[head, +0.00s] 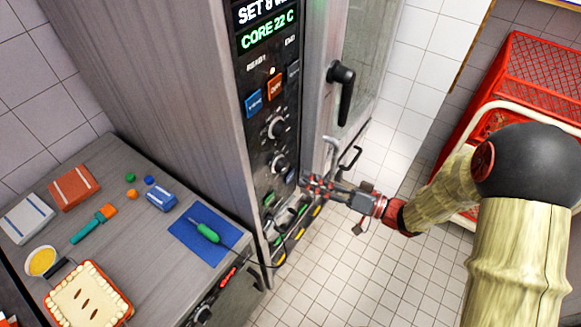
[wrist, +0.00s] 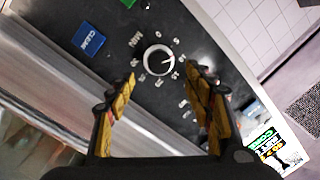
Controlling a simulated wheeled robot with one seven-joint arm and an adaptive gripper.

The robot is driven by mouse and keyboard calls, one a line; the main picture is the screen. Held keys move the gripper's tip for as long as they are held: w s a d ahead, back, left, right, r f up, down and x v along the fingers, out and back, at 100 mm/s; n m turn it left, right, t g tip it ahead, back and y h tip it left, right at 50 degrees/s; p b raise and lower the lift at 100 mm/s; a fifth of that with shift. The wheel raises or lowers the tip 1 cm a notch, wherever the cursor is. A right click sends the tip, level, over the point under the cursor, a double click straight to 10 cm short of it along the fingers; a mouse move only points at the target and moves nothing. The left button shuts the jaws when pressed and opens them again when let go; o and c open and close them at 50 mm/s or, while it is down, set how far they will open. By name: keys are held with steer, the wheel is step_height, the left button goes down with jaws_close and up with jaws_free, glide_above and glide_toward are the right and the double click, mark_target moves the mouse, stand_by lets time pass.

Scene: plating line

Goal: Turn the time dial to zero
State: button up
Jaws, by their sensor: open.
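The time dial (wrist: 158,60) is a dark round knob with a white ring, marked MIN and numbers, on the oven's black panel. Its pale mark seems to point right, towards about the 10, but is too small to read surely. In the head view it is the lower knob (head: 279,163). My gripper (wrist: 160,73) is open and empty; its yellow-padded fingers show either side of the dial's near edge, and contact cannot be seen. In the head view my gripper (head: 318,184) is to the right of and below the dial.
A blue CLEAN button (wrist: 88,40) is near the dial. The oven's door handle (head: 343,90) juts out above my gripper. The counter (head: 150,225) at left holds a pie (head: 88,295), boxes and tools. A red crate (head: 530,70) stands at right; the tiled floor is clear.

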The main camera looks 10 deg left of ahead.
mark_target(286, 168)
steer(key=shift+b+x, duration=0.45)
steer(key=shift+x, duration=3.45)
steer(key=c, duration=0.3)
steer(key=c, duration=0.8)
steer(key=shift+c, duration=0.3)
